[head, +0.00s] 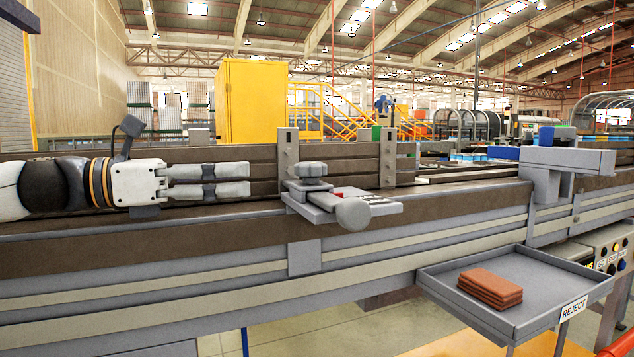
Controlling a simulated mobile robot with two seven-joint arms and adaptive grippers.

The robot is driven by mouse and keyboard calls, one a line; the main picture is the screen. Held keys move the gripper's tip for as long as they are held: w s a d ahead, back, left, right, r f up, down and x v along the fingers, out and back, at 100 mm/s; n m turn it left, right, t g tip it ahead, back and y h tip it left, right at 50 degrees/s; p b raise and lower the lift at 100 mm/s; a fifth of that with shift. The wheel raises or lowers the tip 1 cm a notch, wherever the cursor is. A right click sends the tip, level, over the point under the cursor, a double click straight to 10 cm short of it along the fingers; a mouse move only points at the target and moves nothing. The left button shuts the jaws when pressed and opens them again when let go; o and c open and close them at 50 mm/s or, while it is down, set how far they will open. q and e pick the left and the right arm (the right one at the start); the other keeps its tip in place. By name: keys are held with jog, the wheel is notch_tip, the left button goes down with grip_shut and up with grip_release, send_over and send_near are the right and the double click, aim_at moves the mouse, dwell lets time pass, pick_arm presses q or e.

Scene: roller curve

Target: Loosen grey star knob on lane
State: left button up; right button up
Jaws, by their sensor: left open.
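A grey knob with a lobed top (311,170) stands on a light grey bracket plate (318,213) fixed to the near side of the lane (130,238). A rounder grey knob (353,214) sticks out at the plate's front; I cannot tell its exact shape. A small red mark and a slotted or marked strip show beside it. My left gripper (249,180) comes in from the left, level, with its two fingers apart and nothing between them. Its tips point right, at about the lobed knob's height, and end a short gap to the left of it. My right gripper is out of view.
Two upright grey posts (288,160) (387,158) hold dark rails behind the bracket. A grey tray labelled REJECT (447,277) with stacked brown-red slabs (490,288) hangs at the front right. A grey box-like bracket (567,160) stands on the lane further right.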

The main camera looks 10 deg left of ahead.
aim_at(301, 163)
pick_arm(q)
jog(key=x, duration=0.3)
jog(key=s+b+x, duration=0.1)
jog(key=x, duration=0.2)
jog(key=d+x, duration=0.1)
jog(key=x, duration=0.2)
jog(key=shift+d+r, duration=0.3)
jog(key=shift+r, duration=0.05)
jog(key=shift+w+d+r+b, duration=0.2)
jog(key=shift+d+b, duration=0.1)
jog(key=shift+d, duration=0.1)
jog(key=shift+r, duration=0.1)
jog(key=c, duration=1.2)
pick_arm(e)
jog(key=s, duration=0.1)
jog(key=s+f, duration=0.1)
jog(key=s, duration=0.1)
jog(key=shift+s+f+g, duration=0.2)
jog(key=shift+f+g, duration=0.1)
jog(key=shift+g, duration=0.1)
